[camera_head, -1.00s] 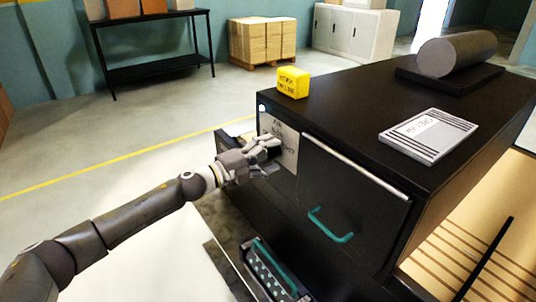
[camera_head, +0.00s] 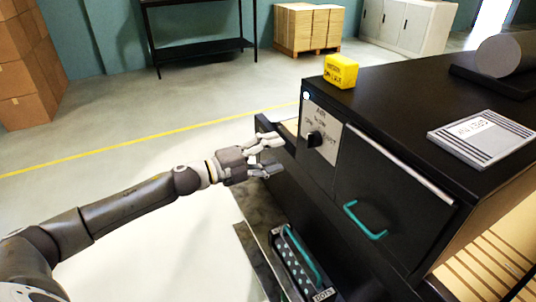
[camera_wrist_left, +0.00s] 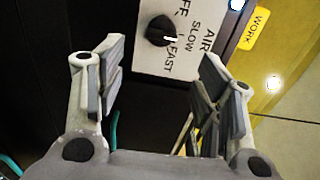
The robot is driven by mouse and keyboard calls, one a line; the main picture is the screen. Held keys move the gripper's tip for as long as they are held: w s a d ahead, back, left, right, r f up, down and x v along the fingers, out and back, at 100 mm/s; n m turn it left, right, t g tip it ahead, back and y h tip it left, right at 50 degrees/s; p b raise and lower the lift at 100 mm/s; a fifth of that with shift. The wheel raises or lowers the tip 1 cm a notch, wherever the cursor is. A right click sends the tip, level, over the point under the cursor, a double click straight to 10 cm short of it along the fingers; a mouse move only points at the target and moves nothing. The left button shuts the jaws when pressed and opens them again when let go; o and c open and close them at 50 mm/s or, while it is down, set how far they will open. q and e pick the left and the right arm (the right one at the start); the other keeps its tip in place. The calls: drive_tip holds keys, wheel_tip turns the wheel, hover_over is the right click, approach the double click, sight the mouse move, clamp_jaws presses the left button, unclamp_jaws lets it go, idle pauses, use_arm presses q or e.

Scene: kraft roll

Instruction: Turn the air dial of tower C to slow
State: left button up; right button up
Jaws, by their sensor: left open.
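The air dial is a black knob (camera_head: 315,139) on a white panel (camera_head: 325,122) on the front of a black cabinet (camera_head: 400,117). In the left wrist view the knob (camera_wrist_left: 160,30) sits beside the words OFF, SLOW and FAST. No tower letter is readable. My right gripper is not in view.
A yellow block (camera_head: 341,71) and a grey labelled plate (camera_head: 482,138) lie on the cabinet top, with a grey roll (camera_head: 505,54) behind. A teal handle (camera_head: 364,221) sticks out right of the dial.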

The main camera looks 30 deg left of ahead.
use_arm(q)
drive_tip(key=shift+s+a, duration=0.35)
drive_tip(key=shift+s, duration=0.1)
drive_tip(key=shift+f, duration=0.1)
